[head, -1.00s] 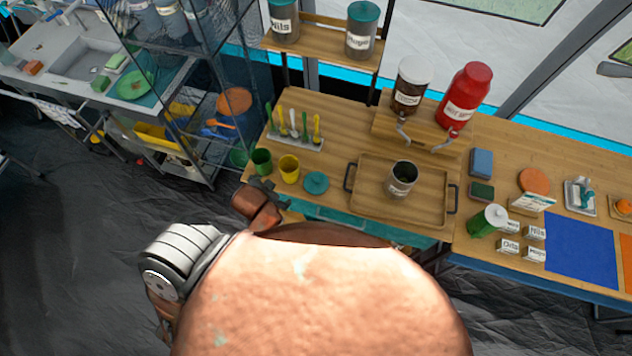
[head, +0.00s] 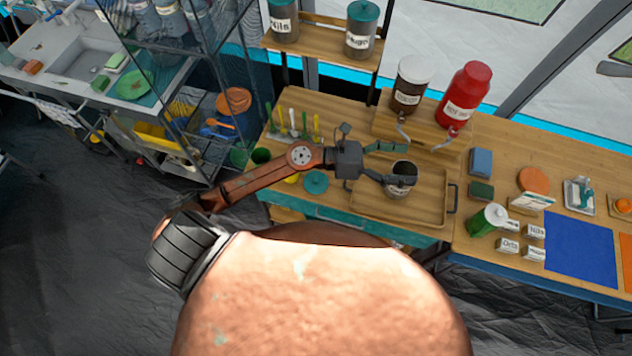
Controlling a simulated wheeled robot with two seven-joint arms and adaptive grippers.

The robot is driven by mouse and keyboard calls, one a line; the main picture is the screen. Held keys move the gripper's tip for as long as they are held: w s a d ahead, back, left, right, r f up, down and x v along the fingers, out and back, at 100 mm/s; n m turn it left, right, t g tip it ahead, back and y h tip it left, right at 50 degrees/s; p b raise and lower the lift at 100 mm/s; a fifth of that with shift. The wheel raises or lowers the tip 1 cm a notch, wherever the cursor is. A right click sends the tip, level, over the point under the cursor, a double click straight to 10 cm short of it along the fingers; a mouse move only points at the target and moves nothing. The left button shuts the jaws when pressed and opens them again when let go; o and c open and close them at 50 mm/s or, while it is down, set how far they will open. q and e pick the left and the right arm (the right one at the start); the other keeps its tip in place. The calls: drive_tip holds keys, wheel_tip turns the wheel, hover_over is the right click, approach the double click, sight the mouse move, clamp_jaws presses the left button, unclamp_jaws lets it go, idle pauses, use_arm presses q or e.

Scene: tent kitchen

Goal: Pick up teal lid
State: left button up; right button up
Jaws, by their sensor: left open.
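The loose teal lid (head: 316,183), a round disc, lies on the wooden table left of the tray and beside the yellow cup, which is mostly hidden by my left arm. My left gripper (head: 402,164) is open, its fingers pointing right. It is over the tray, to the right of the lid. Its lower finger overlaps the open metal canister (head: 399,188) in this view; I cannot tell whether they touch. The gripper holds nothing I can see. My right gripper is not in view.
The canister stands in a wooden tray (head: 430,207) with dark handles. A utensil rack (head: 291,138) and green cup (head: 261,156) are left of it. A red jar (head: 466,95) and dark jar (head: 408,86) stand behind on a riser. Teal-lidded jars are on the shelf.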

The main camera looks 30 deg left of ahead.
use_arm(q)
wheel_tip(320, 180, down, 7)
drive_tip(key=s+m+g+y, duration=0.2)
drive_tip(key=m+g, duration=0.1)
drive_tip(key=m, duration=0.2)
drive_tip(key=m+g+y, duration=0.5)
drive_tip(key=m+y, duration=0.2)
drive_tip(key=y, duration=0.7)
hover_over(316, 179)
wheel_tip(316, 179, down, 17)
drive_tip(key=shift+w+a+f, duration=0.15)
drive_tip(key=shift+a+f, duration=0.15)
drive_tip(key=shift+f, duration=0.7)
drive_tip(key=f, duration=0.2)
drive_tip(key=f+p, duration=0.1)
drive_tip(key=f, duration=0.2)
drive_tip(key=shift+d+f+p, duration=0.25)
drive_tip(key=shift+f+p, duration=0.05)
drive_tip(key=shift+f, duration=0.1)
drive_tip(key=shift+c, duration=0.2)
